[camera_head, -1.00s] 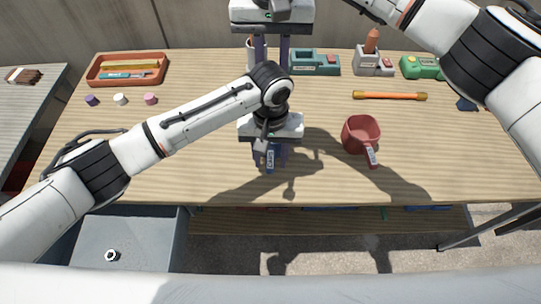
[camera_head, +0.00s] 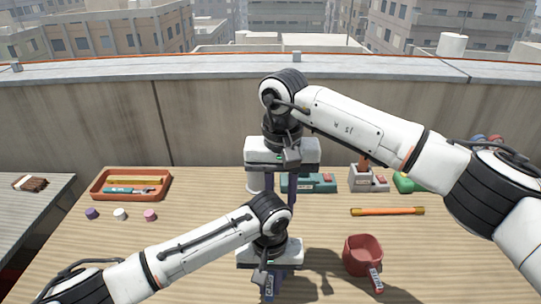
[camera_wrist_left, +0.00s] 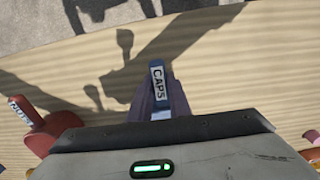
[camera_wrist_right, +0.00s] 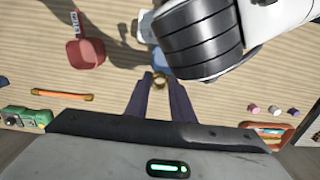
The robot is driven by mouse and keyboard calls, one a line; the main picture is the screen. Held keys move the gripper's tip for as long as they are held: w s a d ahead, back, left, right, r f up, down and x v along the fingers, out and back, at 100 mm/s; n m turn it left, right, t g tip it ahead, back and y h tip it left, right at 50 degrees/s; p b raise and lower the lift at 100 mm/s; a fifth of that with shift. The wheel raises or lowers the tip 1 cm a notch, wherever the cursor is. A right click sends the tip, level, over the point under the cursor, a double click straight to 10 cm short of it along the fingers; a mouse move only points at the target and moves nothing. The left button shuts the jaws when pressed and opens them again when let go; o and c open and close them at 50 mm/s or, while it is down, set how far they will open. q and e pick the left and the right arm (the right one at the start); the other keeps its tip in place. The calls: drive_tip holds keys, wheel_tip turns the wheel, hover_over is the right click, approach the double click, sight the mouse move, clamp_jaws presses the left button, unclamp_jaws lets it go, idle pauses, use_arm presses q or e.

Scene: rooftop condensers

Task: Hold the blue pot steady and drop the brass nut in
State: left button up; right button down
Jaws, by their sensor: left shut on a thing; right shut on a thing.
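The blue pot shows in the right wrist view (camera_wrist_right: 158,62), partly hidden behind my left arm. Its blue handle, labelled CAPS, shows in the left wrist view (camera_wrist_left: 157,82) and the head view (camera_head: 269,287). My left gripper (camera_head: 270,276) is shut on this handle, low over the table; its arm hides most of the pot in the head view. The brass nut (camera_wrist_right: 159,81) is between the fingertips of my right gripper (camera_wrist_right: 159,88), which is shut on it. In the right wrist view the nut overlaps the pot's near side. The right gripper is above and behind the left wrist in the head view.
A red pot (camera_head: 362,256) stands to the right on the wooden table. An orange bar (camera_head: 388,211) lies behind it. A red-brown tray (camera_head: 130,186) and small caps (camera_head: 120,214) are at the left.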

drive_tip(key=shift+a+f, duration=0.1)
drive_tip(key=shift+f, duration=2.8)
drive_tip(key=c, duration=1.5)
unclamp_jaws()
drive_tip(key=shift+o, duration=0.2)
wheel_tip(320, 180, up, 12)
drive_tip(key=shift+r, duration=0.1)
